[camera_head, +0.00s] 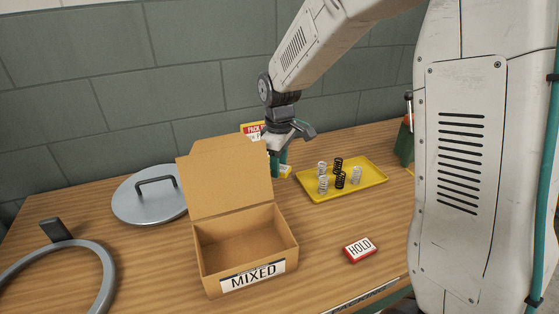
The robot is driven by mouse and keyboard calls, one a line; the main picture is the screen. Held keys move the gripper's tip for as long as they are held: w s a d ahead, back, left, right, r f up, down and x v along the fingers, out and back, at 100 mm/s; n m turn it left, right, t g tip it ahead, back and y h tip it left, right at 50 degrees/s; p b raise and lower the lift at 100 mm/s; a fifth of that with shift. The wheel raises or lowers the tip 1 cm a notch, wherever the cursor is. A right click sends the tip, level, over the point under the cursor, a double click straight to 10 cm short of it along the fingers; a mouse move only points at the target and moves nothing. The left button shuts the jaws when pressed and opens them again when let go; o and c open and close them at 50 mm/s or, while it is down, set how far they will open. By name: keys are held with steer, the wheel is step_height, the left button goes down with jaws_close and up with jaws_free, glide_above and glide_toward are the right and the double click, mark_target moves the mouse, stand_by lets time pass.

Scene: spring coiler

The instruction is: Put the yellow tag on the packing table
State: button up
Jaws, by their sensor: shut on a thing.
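My gripper (279,154) reaches down behind the right edge of the open box's raised lid, which hides part of it. It is shut on the yellow tag (286,171), a small yellow piece with a pale face that shows just right of the lid. I cannot tell whether the tag touches the table top. The wooden table (330,240) carries the box, a tray and other things.
The open cardboard box (252,273) marked MIXED is empty. A yellow tray (368,176) holds several springs. A red HOLD tag (360,249) lies at front right. A grey lid (150,203), a grey ring (100,265) and a red-yellow sign (251,129) also show.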

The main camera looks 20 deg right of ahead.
mark_target(280, 193)
steer(key=shift+f, duration=3.2)
steer(key=shift+f, duration=0.55)
steer(key=o, duration=1.1)
